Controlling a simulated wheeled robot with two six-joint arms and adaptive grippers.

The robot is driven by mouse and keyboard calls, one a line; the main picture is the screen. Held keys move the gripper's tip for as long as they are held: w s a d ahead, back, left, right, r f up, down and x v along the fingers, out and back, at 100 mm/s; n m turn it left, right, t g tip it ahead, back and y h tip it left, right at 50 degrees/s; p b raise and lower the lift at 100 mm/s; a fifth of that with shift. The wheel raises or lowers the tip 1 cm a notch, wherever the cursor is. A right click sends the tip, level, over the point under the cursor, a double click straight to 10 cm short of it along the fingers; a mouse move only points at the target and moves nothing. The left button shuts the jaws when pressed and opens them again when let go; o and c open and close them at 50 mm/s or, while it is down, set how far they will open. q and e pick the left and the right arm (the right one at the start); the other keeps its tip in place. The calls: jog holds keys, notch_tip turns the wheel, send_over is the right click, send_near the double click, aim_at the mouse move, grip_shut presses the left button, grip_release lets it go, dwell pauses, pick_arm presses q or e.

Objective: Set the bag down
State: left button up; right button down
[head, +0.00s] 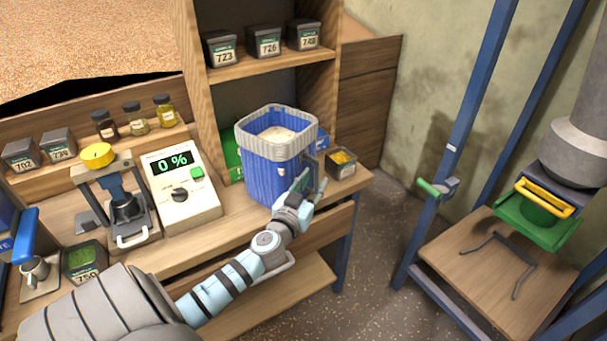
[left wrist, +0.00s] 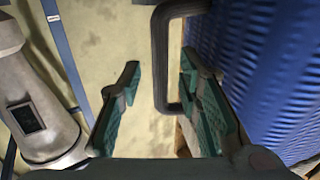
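The blue woven bag (head: 262,175), with a pale grey rim and pale grainy contents, stands upright on the wooden bench beside the bench's front edge. Its ribbed blue side (left wrist: 270,75) fills the right of the left wrist view. A dark grey loop handle (left wrist: 163,60) sticks out from that side. My left gripper (head: 308,187) is at the bag's right side. In the left wrist view its green-padded fingers (left wrist: 160,95) are apart, with the handle showing between them; no firm contact is visible. My right gripper is not in view.
A grey box with a yellow fill (head: 341,163) stands close right of the bag. A scale reading 0 % (head: 183,185) and a press-like tool (head: 125,205) stand to the left. A blue frame (head: 455,140) with a green-yellow outlet (head: 540,208) stands at right, over a wooden platform (head: 490,275).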

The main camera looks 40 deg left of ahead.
pick_arm(q)
jog(key=b+v, duration=0.2)
jog(key=v, duration=0.8)
jog(key=s+d+f+m+g+h, duration=0.1)
jog(key=s+f+g, duration=0.15)
jog(key=f, duration=0.75)
jog(key=s+d+f+m+g+h, duration=0.1)
jog(key=s+d+f+g, duration=0.15)
jog(key=f, duration=0.75)
jog(key=s+d+f+m+g+h, duration=0.1)
jog(key=s+f+g, duration=0.15)
jog(key=f, duration=0.65)
jog(key=s+d+f+g, duration=0.2)
jog(key=s+f+g, duration=0.3)
jog(key=s+f, duration=1)
jog(key=shift+d, duration=0.25)
jog(key=s+d+f+g, duration=0.1)
jog(key=s, duration=0.3)
jog(key=s+d+f+g, duration=0.1)
jog(key=s+f, duration=0.1)
jog(key=s, duration=0.3)
jog(key=s+d+f+g+h, duration=0.1)
jog(key=s, duration=0.3)
jog(key=shift+s+d+f+m+g, duration=0.3)
jog(key=shift+s+d+f+g, duration=0.05)
jog(key=shift+s+f, duration=0.05)
jog(key=shift+c, duration=0.4)
jog(key=shift+w, duration=0.1)
